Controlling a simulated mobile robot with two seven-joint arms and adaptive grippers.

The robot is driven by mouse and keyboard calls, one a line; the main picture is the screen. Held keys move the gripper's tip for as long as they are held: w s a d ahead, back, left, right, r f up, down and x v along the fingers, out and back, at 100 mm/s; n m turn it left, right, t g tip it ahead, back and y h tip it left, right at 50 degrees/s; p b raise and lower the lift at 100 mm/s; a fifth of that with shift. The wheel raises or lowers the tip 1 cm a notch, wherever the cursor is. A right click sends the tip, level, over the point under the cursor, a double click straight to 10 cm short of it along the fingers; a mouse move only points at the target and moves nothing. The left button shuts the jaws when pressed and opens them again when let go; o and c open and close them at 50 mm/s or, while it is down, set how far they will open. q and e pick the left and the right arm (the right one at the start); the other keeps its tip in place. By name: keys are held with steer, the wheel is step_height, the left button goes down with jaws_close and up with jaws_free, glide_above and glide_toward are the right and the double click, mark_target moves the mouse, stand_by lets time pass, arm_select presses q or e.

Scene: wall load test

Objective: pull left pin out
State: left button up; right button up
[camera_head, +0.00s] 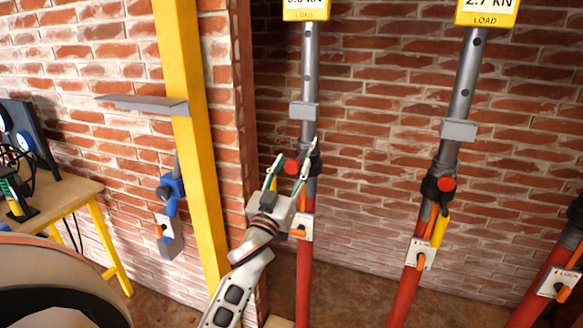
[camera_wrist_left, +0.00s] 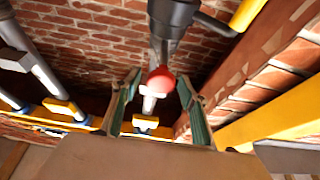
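The left pin shows as a red round knob (camera_head: 291,167) on the dark collar of the left prop (camera_head: 308,75), which has a grey upper tube and a red lower tube. My left gripper (camera_head: 296,154) reaches up from below with its two fingers spread, one on each side of the knob. In the left wrist view the red knob (camera_wrist_left: 161,80) lies between the open fingers (camera_wrist_left: 159,90), with a visible gap on both sides. The pin's shaft is hidden behind the knob. My right gripper is not in view.
A second prop (camera_head: 465,85) with its own red knob (camera_head: 446,184) stands to the right, and part of another at the right edge. A yellow post (camera_head: 190,130) with a grey shelf plate stands left. A wooden table (camera_head: 60,205) with gauges is far left.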

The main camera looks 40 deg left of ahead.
arm_select(q)
steer(key=v, duration=1.2)
stand_by(0.3)
steer(key=s+d+f+m+g+h, duration=0.2)
steer(key=s+d+f, duration=0.15)
steer(key=f, duration=0.65)
steer(key=s+d+f+m+g+h, duration=0.1)
steer(key=s+d+f+g+h, duration=0.15)
steer(key=d+f, duration=0.45)
steer(key=s+d+f+m+g+h, duration=0.2)
steer(key=d+f+g, duration=0.1)
steer(key=f, duration=0.9)
steer(key=s+d+f+m+g+h, duration=0.1)
steer(key=s+d+f, duration=0.4)
steer(key=s+f, duration=0.5)
steer(key=m+g, duration=0.1)
steer(key=g, duration=0.1)
steer(key=shift+s+d+f+g, duration=0.25)
steer(key=shift+s+f+g, duration=0.1)
